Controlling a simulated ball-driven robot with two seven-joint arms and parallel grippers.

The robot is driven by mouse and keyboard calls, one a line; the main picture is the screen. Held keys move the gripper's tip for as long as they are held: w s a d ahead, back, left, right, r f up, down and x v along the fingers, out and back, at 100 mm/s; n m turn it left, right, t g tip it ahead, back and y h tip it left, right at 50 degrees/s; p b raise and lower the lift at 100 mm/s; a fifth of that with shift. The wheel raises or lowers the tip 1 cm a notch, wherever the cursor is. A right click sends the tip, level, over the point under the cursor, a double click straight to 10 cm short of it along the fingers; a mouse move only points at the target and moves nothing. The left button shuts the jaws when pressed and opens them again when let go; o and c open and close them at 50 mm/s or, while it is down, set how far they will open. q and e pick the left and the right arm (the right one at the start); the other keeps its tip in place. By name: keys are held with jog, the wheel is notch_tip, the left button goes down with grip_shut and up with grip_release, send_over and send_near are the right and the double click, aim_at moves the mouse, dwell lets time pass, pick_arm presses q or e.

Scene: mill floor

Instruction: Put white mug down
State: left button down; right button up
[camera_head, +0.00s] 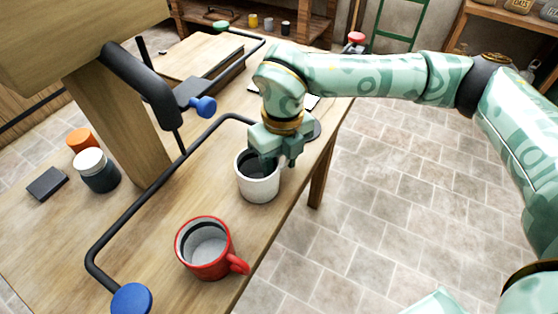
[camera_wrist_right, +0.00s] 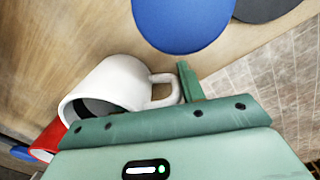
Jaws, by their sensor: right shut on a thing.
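The white mug (camera_head: 258,186) is upright at the right edge of the wooden table (camera_head: 170,235), with a dark inside. I cannot tell whether its base touches the wood. My right gripper (camera_head: 272,160) comes down over its far right side and is shut on it. The wrist view shows the white mug (camera_wrist_right: 125,80) with its handle beside a green finger of my right gripper (camera_wrist_right: 188,88); the exact grip is partly hidden. My left gripper is not in view.
A red mug (camera_head: 207,248) stands nearer on the table. A black bent-bar frame with blue knobs (camera_head: 131,298) runs along the left. A dark jar (camera_head: 97,171), an orange-topped jar (camera_head: 81,139) and a wooden board (camera_head: 197,55) are farther left and back. Tiled floor lies right.

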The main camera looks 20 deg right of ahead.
jog(key=o, duration=1.2)
jog(key=r+p, duration=0.4)
jog(key=r, duration=0.8)
jog(key=shift+d+r, duration=0.15)
jog(key=shift+d, duration=0.05)
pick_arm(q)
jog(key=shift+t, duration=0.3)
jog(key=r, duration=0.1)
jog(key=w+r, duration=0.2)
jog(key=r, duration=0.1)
